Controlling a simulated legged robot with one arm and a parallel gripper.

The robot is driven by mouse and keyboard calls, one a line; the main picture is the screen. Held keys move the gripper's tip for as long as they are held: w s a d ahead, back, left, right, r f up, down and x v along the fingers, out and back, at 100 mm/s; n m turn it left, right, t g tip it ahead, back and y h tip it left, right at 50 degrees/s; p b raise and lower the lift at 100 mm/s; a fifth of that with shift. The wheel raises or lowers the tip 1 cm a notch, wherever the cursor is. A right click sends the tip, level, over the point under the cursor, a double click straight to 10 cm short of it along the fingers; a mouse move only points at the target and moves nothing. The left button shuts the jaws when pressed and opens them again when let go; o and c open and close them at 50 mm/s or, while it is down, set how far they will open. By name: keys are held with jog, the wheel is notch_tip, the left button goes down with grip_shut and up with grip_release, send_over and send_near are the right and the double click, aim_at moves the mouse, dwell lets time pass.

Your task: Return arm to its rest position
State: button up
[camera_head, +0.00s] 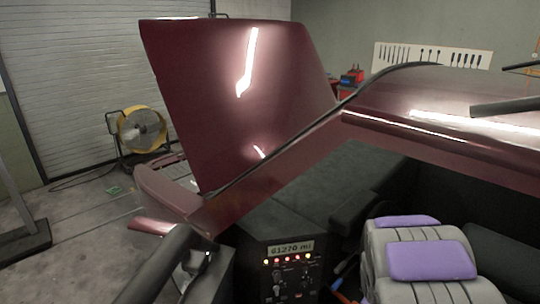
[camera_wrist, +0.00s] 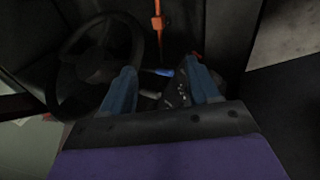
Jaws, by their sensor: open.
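My gripper (camera_wrist: 162,84) shows in the wrist view as two blue fingers spread apart, with a purple body behind them. It is open, and I see nothing held between the fingers. It is inside the dark car interior, with a black steering wheel (camera_wrist: 62,78) to its left. In the head view, a grey part with purple panels (camera_head: 432,261) fills the lower right; it looks like part of my arm, but I cannot be sure. The fingers are not clearly seen there.
A dark red car's frame (camera_head: 270,160) and roof (camera_head: 440,125) lie close around the interior. A console with a lit mileage display (camera_head: 290,249) is at bottom centre. A raised red panel (camera_head: 235,100) stands behind. A yellow fan (camera_head: 142,129) is on the floor at left. An orange part (camera_wrist: 157,22) hangs beyond the fingers.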

jog(key=s+a+r+m+g+y, duration=0.1)
jog(key=s+a+r+m+g, duration=0.1)
jog(key=s, duration=0.9)
jog(key=s+a+r+m+g+y, duration=0.1)
jog(key=s+a+r+m+g, duration=0.1)
jog(key=s+a+r+m, duration=0.2)
jog(key=s+a+r+m+g+y, duration=0.1)
jog(key=s+a+r, duration=0.7)
jog(key=s, duration=1)
jog(key=shift+a+r+m+g, duration=0.25)
jog(key=shift+a+m+g, duration=0.45)
jog(key=shift+a+m, duration=0.35)
jog(key=shift+d, duration=0.1)
